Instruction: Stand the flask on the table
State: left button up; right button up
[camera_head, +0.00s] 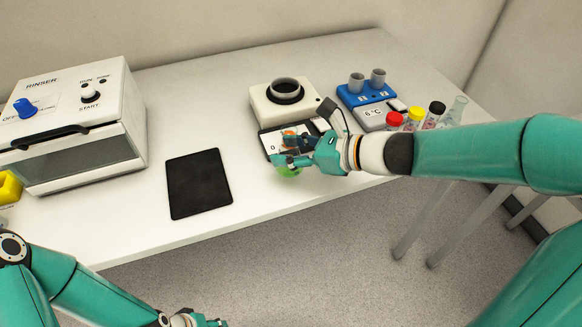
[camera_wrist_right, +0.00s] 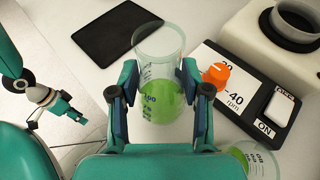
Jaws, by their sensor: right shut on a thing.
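The flask (camera_wrist_right: 160,85) is a clear, wide-mouthed glass with green liquid in its lower part and dark printed marks. My right gripper (camera_wrist_right: 158,88) is shut on it, with one finger on each side. In the head view my right gripper (camera_head: 288,158) hides most of the flask; only a green bit (camera_head: 288,171) shows under it, over the front part of the white table (camera_head: 250,195). I cannot tell whether its base touches the table. My left gripper (camera_head: 198,321) is low at the bottom edge of the head view, partly cut off, away from the table.
A black mat (camera_head: 198,184) lies left of the flask. The shaker (camera_head: 272,138), with an orange knob (camera_wrist_right: 216,74), stands behind it. Another green-filled glass (camera_wrist_right: 255,162) is nearby. A rinser (camera_head: 75,120) stands left; a blue rack (camera_head: 365,95) and several capped bottles (camera_head: 415,117) stand right.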

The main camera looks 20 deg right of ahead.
notch_tip(320, 180, down, 4)
jog(key=shift+f+b, duration=0.2)
jog(key=shift+b, duration=0.5)
jog(key=shift+r, duration=0.1)
jog(key=o, duration=1.2)
